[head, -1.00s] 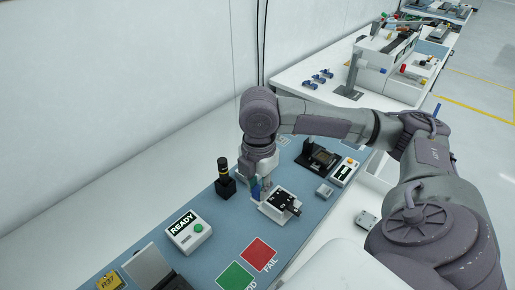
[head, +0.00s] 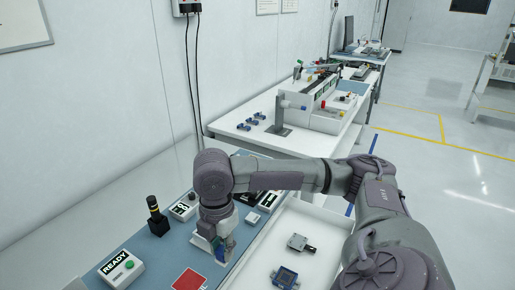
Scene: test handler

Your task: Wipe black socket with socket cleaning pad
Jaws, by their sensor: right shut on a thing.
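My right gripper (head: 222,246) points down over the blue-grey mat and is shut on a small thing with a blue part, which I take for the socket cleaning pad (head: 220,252). The fingers hide most of it. A light-coloured block (head: 202,243) shows just left of the fingertips; the rest is hidden behind my gripper, and I cannot tell whether the pad touches it. A black fixture (head: 250,198) stands behind my wrist, partly covered by my arm; I cannot tell which part is the black socket. My left gripper is out of view.
A red pad (head: 188,281) lies in front. A white tray (head: 325,222) at right holds a grey connector block (head: 298,242) and a blue part (head: 285,277).

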